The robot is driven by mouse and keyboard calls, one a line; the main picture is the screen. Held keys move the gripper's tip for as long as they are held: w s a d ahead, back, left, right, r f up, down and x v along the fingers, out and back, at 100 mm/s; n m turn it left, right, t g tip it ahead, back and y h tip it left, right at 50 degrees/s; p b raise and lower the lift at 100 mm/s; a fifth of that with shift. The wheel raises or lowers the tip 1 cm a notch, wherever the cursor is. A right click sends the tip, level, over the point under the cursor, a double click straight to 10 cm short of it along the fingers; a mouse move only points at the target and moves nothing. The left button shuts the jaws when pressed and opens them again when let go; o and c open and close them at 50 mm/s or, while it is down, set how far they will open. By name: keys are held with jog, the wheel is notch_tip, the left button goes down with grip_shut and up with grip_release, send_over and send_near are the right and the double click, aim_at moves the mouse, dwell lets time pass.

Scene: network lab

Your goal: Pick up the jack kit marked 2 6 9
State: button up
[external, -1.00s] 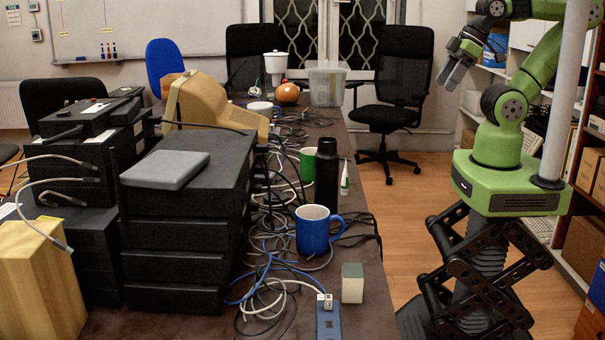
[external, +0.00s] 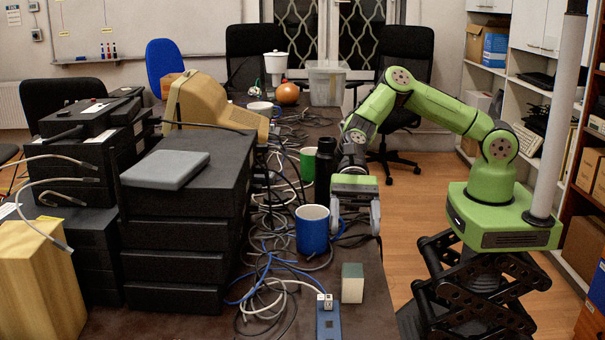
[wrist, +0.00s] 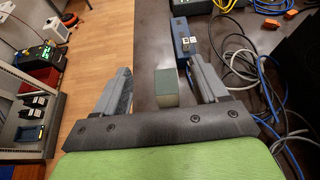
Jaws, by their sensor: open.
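A small blue box with pale jack sockets (external: 328,315) lies at the near edge of the table. It also shows in the wrist view as a long blue box (wrist: 184,36) with a white label. I cannot read a 2 6 9 on it. A small block with a green top and cream side (external: 352,283) stands just behind it; in the wrist view this block (wrist: 167,82) appears between my fingers. My gripper (external: 355,222) is open and empty, pointing down above the table beside the blue mug, apart from both.
A blue mug (external: 312,229) stands close left of my gripper, with a black bottle (external: 325,167) behind it. Loose cables (external: 265,270) run along the left, beside stacked dark boxes (external: 172,270). Bare table lies right of the cream block.

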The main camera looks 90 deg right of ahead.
aim_at(352, 265)
jog(key=shift+m, duration=0.3)
jog(key=f+b, duration=0.1)
jog(key=f, duration=0.1)
jog(key=f+b, duration=0.1)
jog(key=f, duration=0.2)
jog(key=f+b, duration=0.1)
jog(key=f, duration=0.1)
jog(key=shift+w+a+f, duration=0.1)
jog(key=shift+a+f, duration=0.15)
jog(key=shift+f, duration=0.15)
jog(key=x, duration=0.1)
jog(key=b+x, duration=0.1)
jog(key=x, duration=0.2)
jog(key=shift+a+r+b, duration=0.15)
jog(key=shift+a+b, duration=0.15)
jog(key=shift+a, duration=0.05)
jog(key=shift+r, duration=0.1)
jog(key=shift+c, duration=0.3)
jog(key=c, duration=1.1)
jog(key=shift+o, duration=0.2)
notch_tip(352, 265, up, 18)
jog(key=p, duration=0.6)
